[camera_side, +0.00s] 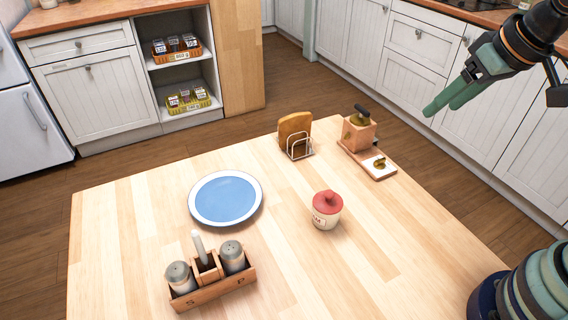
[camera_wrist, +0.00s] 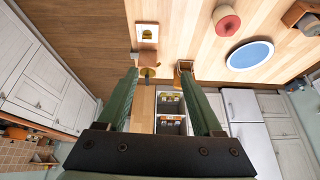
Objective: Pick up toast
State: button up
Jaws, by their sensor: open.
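The brown toast (camera_side: 294,127) stands upright in a small wire rack (camera_side: 300,150) near the table's far edge. My gripper (camera_side: 442,107) is open and empty, in the air at the upper right of the side view, well apart from the toast. In the wrist view, its two green fingers (camera_wrist: 160,72) are spread. A brown piece that looks like the toast (camera_wrist: 184,65) shows near the tip of the right finger there, partly hidden by it.
Right of the toast stand a wooden holder (camera_side: 358,134) and a small board (camera_side: 380,166). A red-lidded jar (camera_side: 327,209), blue plate (camera_side: 226,198) and shaker caddy (camera_side: 213,289) are on the table (camera_side: 130,225). The table's front middle is clear.

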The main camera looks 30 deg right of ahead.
jog(key=w+a+r+m, duration=0.25)
jog(key=w+m, duration=0.25)
jog(key=w, duration=0.4)
jog(key=m+g, duration=0.2)
jog(key=m, duration=1)
send_over(297, 115)
jog(key=s, duration=0.3)
notch_tip(297, 115, down, 9)
jog(key=shift+m+y, duration=0.3)
jog(key=x, duration=0.7)
jog(key=shift+d+f, duration=0.1)
jog(key=shift+d, duration=0.3)
jog(key=shift+s+x, duration=0.15)
jog(key=shift+x, duration=1.15)
jog(key=shift+s+x, duration=0.2)
jog(key=shift+x, duration=1.1)
jog(key=shift+a, duration=0.15)
jog(key=shift+c, duration=0.3)
jog(key=c, duration=0.9)
